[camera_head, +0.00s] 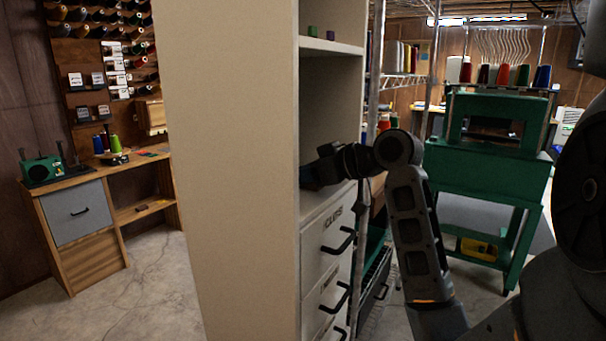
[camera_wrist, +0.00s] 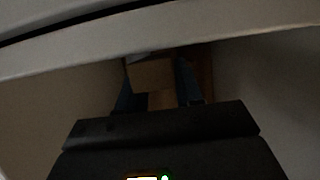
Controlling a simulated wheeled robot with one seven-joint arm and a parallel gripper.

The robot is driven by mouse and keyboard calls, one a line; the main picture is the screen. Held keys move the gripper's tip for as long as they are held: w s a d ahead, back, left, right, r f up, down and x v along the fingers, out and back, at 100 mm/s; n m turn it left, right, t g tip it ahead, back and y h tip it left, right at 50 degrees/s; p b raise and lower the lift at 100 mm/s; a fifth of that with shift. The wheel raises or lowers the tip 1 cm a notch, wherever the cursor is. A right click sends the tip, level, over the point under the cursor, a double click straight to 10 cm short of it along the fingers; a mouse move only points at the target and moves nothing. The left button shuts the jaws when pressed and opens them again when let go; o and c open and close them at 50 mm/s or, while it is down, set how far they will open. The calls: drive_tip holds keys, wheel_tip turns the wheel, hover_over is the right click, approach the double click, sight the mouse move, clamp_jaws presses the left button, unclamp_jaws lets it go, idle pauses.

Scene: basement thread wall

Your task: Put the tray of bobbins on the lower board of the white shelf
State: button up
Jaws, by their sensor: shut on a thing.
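The white shelf (camera_head: 230,170) stands in the middle of the head view. Its upper board (camera_head: 335,46) and its lower board (camera_head: 318,200), just above the drawers, both show. My arm reaches into the bay between these boards from the right. The visible part of my gripper (camera_head: 314,174) is low over the lower board, and its fingertips are hidden behind the shelf's side panel. In the dark wrist view, my gripper (camera_wrist: 158,92) is shut on the brown wooden tray (camera_wrist: 150,74). I cannot tell whether the tray touches the board. No bobbins can be made out in it.
Drawers (camera_head: 330,255) with black handles are below the lower board. A thin upright post (camera_head: 372,80) stands close beside my forearm. A green machine stand (camera_head: 490,160) is at the right. A wooden desk (camera_head: 90,190) is at the left, with clear floor before it.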

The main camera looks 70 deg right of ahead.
drive_tip(key=shift+f, duration=0.3)
drive_tip(key=o, duration=1.1)
drive_tip(key=shift+b+v, duration=0.65)
drive_tip(key=shift+v, duration=3.25)
drive_tip(key=shift+s, duration=0.1)
